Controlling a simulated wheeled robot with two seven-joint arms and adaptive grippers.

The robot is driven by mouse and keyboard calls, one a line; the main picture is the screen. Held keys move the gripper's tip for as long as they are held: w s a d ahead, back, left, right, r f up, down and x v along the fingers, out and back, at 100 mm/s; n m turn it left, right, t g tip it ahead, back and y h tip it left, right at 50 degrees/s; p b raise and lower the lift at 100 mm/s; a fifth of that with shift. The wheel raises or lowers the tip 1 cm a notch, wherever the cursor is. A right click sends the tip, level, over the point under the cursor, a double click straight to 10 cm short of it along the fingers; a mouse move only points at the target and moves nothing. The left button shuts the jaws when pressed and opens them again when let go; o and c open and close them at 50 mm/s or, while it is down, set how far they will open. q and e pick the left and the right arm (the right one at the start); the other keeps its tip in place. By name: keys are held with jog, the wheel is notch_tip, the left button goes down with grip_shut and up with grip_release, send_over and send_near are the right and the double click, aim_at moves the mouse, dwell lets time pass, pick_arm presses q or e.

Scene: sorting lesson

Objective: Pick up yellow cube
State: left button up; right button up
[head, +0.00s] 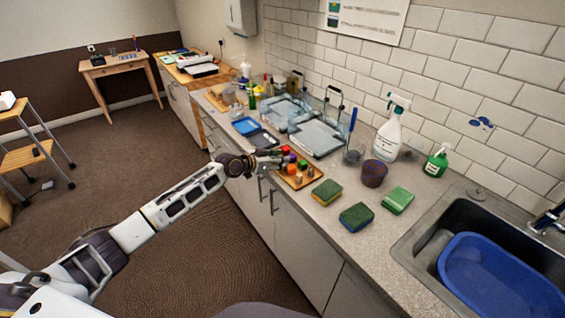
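A small wooden board (287,181) lies on the counter and holds several small coloured blocks. I cannot pick out a yellow cube for certain; the blocks are tiny and my gripper covers part of the group. My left gripper (274,160) reaches in from the left, at the left edge of the blocks. Its fingers are too small to tell open from shut, or whether they touch a block. My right gripper is not in view.
Sponges (357,216) lie right of the board, with a dark purple cup (374,173) and a white spray bottle (389,130) behind. Clear trays (318,138) stand behind the blocks. A sink with a blue tub (495,275) is at the right.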

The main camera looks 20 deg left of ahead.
pick_arm(q)
jog(key=shift+x, duration=0.8)
jog(key=c, duration=0.6)
